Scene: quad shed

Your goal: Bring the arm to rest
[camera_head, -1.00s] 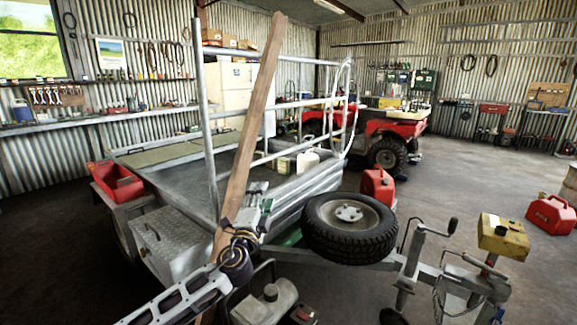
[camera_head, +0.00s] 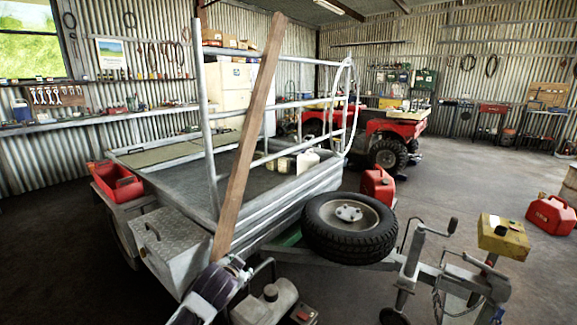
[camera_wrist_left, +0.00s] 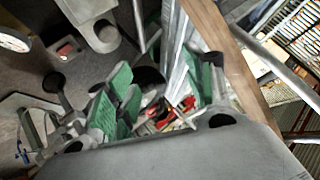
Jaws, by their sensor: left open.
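My left arm (camera_head: 205,293) comes in at the bottom of the head view, low in front of the trailer's metal box and beside the foot of a leaning wooden plank. Its fingers do not show clearly there. In the left wrist view my left gripper (camera_wrist_left: 163,95) is open, its green-padded fingers apart, with nothing held between them. Small red and white things show blurred beyond the gap. The plank (camera_wrist_left: 236,62) passes close on the right of the fingers. My right gripper is not in view.
The wooden plank (camera_head: 246,140) rises tilted beside the trailer rails. A spare wheel (camera_head: 350,250), a red fuel can (camera_head: 378,186) and a yellow box (camera_head: 503,236) stand to the right. A metal box (camera_head: 172,250) is left of the arm. Open floor lies at far left.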

